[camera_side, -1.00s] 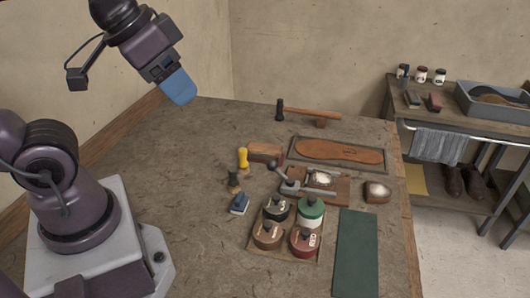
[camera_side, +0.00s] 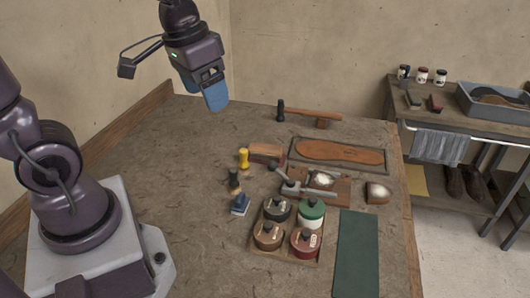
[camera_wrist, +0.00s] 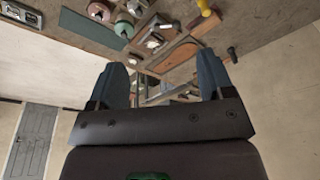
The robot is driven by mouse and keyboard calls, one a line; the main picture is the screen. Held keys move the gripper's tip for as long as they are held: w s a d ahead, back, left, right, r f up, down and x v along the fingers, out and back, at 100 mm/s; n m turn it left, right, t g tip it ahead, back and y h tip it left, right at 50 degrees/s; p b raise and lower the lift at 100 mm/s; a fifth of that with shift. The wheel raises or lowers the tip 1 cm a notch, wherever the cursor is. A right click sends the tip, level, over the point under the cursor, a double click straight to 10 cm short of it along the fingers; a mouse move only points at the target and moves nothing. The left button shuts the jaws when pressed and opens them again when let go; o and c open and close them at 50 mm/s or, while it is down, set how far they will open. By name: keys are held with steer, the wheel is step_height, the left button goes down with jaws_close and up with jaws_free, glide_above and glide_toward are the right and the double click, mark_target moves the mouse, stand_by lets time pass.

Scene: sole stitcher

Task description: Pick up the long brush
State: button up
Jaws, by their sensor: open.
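A long brown block that looks like the long brush (camera_side: 266,153) lies on the table, right beside a yellow-handled tool (camera_side: 244,158). In the wrist view, the brush (camera_wrist: 203,25) shows near the top, partly cut by distance and small. My gripper (camera_side: 215,100) is high above the back left of the table, up and left of the brush and well apart from it. Its blue fingers (camera_wrist: 162,72) are spread and hold nothing.
A hammer (camera_side: 312,113) lies at the back. A tray with a leather sole (camera_side: 338,152), a clamp-like tool (camera_side: 300,188), a box of several tins (camera_side: 285,230) and a green mat (camera_side: 357,255) fill the right. The table's left part is bare.

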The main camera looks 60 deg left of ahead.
steer(key=w+a+f+m+g, duration=0.2)
steer(key=w+a+f+g, duration=0.1)
steer(key=w+a+f, duration=0.6)
steer(key=m, duration=0.8)
glide_above(262, 147)
step_height(262, 147, down, 9)
steer(key=f, duration=0.7)
steer(key=shift+s+a, duration=0.15)
steer(key=shift+a, duration=0.15)
steer(key=shift+d+f, duration=0.15)
steer(key=shift+f, duration=1.15)
steer(key=shift+d+f, duration=0.1)
steer(key=shift+f, duration=1.15)
steer(key=shift+w, duration=0.2)
steer(key=c, duration=1)
steer(key=shift+r, duration=0.1)
